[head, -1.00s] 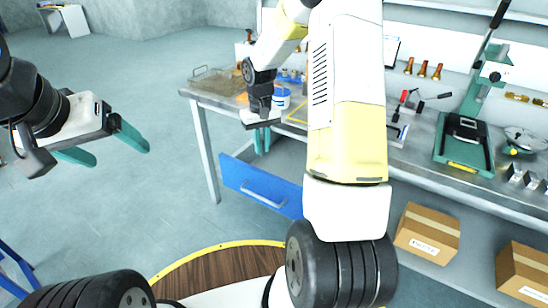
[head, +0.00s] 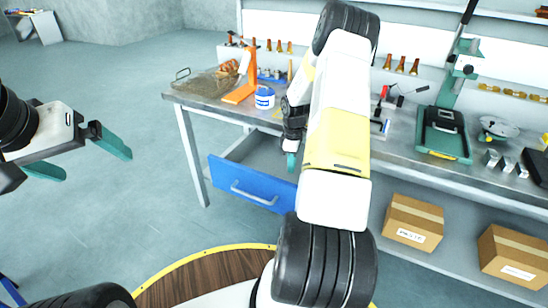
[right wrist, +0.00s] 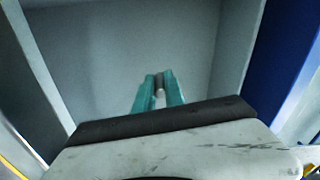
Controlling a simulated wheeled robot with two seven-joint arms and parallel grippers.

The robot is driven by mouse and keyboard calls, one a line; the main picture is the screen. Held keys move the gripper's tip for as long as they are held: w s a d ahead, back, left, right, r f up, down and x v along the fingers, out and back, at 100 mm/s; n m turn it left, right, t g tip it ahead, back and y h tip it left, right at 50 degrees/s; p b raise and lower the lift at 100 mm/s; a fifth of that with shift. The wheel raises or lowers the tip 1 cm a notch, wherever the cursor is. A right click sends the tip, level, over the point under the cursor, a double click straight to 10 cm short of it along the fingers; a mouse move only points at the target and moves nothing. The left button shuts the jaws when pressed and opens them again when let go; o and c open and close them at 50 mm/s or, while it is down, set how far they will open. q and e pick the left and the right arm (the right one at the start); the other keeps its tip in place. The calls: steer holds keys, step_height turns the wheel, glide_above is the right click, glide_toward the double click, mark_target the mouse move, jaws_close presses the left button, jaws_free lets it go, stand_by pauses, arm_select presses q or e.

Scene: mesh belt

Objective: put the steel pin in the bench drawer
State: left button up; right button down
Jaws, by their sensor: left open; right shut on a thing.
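The steel pin (right wrist: 159,87) is a small grey cylinder between the green fingertips of my right gripper (right wrist: 158,92) in the right wrist view. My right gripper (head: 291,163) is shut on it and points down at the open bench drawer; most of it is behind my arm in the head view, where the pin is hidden. The bench drawer (head: 250,188) has a blue front with a grey handle and is pulled out. Its bare grey inside (right wrist: 120,40) fills the right wrist view around the fingers. My left gripper (head: 88,158) is open and empty, at the left over the floor.
The workbench (head: 205,103) carries a wire basket (head: 202,82), an orange stand (head: 243,88), a white and blue can (head: 264,98) and a green press (head: 443,132). Cardboard boxes (head: 413,222) stand on the shelf below. Floor left of the drawer is clear.

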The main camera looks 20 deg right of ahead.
steer(key=shift+f, duration=2)
steer(key=shift+f, duration=0.1)
steer(key=c, duration=1.4)
jaws_free()
